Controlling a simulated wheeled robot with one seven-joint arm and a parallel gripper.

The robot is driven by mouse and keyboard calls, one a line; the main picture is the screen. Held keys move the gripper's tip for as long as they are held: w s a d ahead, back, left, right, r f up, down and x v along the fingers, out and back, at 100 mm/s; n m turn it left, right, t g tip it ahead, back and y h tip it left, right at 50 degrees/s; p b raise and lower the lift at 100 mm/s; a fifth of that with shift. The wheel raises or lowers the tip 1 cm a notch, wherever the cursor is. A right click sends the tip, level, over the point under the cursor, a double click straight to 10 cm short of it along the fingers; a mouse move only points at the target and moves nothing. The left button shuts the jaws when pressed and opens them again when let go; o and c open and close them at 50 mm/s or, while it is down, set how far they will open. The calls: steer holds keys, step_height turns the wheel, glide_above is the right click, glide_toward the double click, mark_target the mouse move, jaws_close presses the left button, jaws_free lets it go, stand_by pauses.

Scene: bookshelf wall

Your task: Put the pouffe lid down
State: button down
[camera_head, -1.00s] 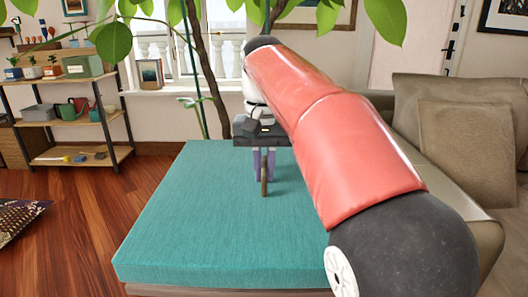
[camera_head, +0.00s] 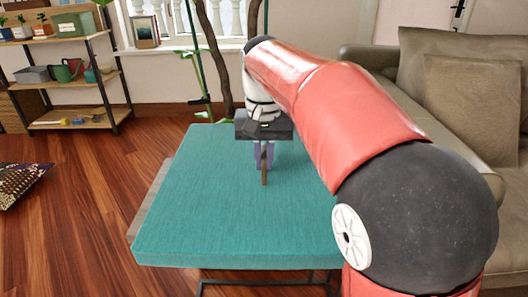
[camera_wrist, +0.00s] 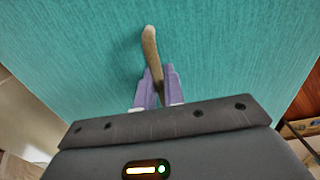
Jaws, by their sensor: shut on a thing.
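The pouffe lid (camera_head: 215,225) is a large teal cushioned square in the middle of the head view, and it looks close to level. A thin brown handle (camera_wrist: 151,50) stands up from its top. My gripper (camera_head: 264,166), with purple fingers, is shut on this handle; in the wrist view the fingers (camera_wrist: 158,88) sit on both sides of it. A grey-brown wooden edge (camera_head: 152,208) shows below the lid along its left side. A dark metal frame (camera_head: 262,283) shows under its front edge. I cannot tell whether the lid touches what is beneath it.
A beige sofa (camera_head: 475,110) stands close on the right. A shelf (camera_head: 72,118) with pots and boxes is at the back left. A plant trunk (camera_head: 223,80) rises behind the lid. The wooden floor (camera_head: 75,215) at the left is mostly clear, with a patterned object (camera_head: 20,183) at the edge.

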steer(key=c, duration=1.8)
jaws_free()
steer(key=shift+f, duration=0.1)
steer(key=shift+c, duration=0.2)
steer(key=o, duration=0.3)
steer(key=shift+o, duration=0.2)
step_height(320, 180, up, 12)
steer(key=p, duration=0.3)
steer(key=shift+s, duration=0.1)
